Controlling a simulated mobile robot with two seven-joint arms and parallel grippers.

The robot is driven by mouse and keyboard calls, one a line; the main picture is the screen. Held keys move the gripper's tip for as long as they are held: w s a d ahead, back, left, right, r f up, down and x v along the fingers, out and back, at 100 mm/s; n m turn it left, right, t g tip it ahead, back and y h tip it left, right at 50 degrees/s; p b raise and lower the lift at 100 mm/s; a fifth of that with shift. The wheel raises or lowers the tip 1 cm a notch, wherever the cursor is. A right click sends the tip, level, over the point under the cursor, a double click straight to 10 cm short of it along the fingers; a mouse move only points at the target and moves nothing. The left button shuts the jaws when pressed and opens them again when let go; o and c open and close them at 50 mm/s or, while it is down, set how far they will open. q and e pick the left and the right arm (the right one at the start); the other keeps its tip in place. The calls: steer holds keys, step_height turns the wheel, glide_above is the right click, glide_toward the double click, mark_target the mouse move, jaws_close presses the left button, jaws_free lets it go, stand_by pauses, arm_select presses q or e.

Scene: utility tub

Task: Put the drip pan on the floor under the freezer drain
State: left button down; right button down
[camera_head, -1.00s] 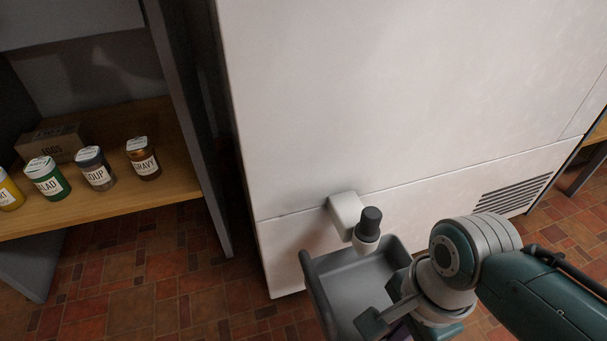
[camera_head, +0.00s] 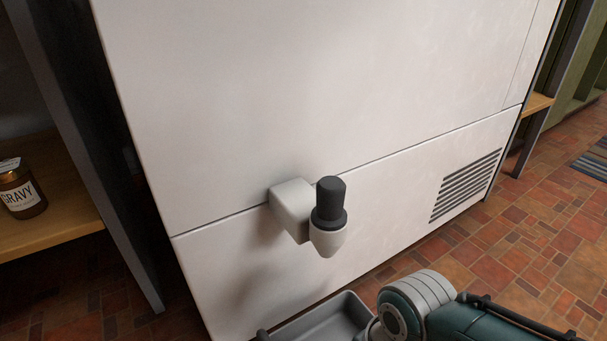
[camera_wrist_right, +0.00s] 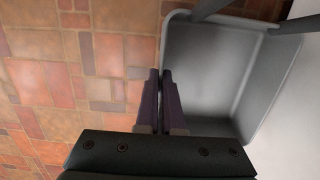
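The white freezer (camera_head: 330,110) fills the middle of the head view. Its drain (camera_head: 329,240), a pale spout with a dark cap, sticks out low on the front. The grey drip pan (camera_head: 325,318) shows at the bottom edge of the head view, lower than the drain and partly cut off. In the right wrist view the pan (camera_wrist_right: 205,75) lies to the right, and my right gripper (camera_wrist_right: 160,72) has its fingers closed at the pan's near-left wall. Whether the pan touches the floor cannot be told. My left gripper is out of view.
A shelf (camera_head: 50,235) with a gravy jar (camera_head: 20,190) stands left of the freezer. Tiled floor (camera_head: 500,260) is clear at the right, with a striped mat (camera_head: 592,165) farther off. The freezer front is close beside the pan.

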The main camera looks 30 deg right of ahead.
step_height(320, 180, down, 5)
steer(key=b, duration=0.4)
steer(key=shift+r, duration=0.2)
steer(key=shift+f, duration=0.2)
steer(key=c, duration=1.1)
jaws_free()
steer(key=shift+o, duration=0.2)
steer(key=shift+r, duration=0.1)
